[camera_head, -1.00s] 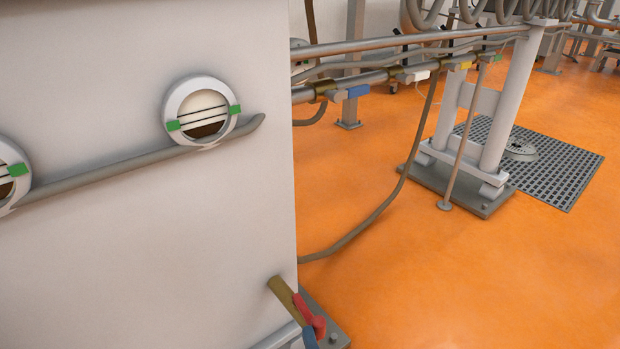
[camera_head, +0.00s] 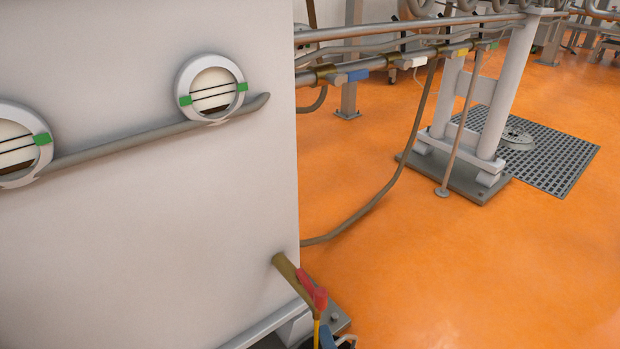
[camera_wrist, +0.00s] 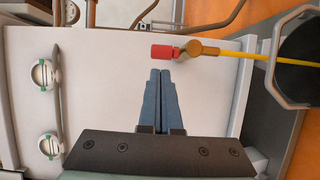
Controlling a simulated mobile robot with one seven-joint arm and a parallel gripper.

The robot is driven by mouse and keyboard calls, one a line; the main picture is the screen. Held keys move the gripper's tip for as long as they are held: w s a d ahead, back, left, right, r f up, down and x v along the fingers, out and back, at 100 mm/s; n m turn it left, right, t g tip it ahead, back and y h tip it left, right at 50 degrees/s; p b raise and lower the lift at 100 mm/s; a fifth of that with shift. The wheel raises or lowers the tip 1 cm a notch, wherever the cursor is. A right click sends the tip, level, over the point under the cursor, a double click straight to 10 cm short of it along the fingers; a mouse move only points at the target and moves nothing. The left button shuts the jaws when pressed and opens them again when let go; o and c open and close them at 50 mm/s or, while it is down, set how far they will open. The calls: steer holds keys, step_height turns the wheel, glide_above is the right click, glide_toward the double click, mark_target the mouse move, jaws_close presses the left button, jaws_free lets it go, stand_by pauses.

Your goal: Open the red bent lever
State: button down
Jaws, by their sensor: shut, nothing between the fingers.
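The red bent lever (camera_head: 313,288) sits on a brass outlet pipe (camera_head: 286,268) low at the right edge of the pale tank wall in the head view. In the wrist view the lever's red end (camera_wrist: 162,52) is just beyond my fingertips, with the brass outlet (camera_wrist: 200,49) to its right. My gripper (camera_wrist: 160,72) is shut and empty, its blue fingers pointing at the red end with a small apparent gap. A thin yellow stream (camera_wrist: 245,57) runs from the outlet to a dark round container (camera_wrist: 297,62). The stream also shows below the lever in the head view (camera_head: 317,335).
The large pale tank wall (camera_head: 130,240) carries two round sight glasses and a grey rail (camera_head: 150,135). Pipes with coloured handles run behind it. A grey stand (camera_head: 455,180) and floor grate (camera_head: 550,160) are at right. The orange floor between is open.

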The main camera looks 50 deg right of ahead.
steer(key=shift+s+d+b, duration=0.25)
steer(key=shift+s+b, duration=0.2)
steer(key=shift+s, duration=0.7)
steer(key=shift+s+d+b, duration=0.2)
steer(key=shift+s+b, duration=0.2)
steer(key=shift+s, duration=0.75)
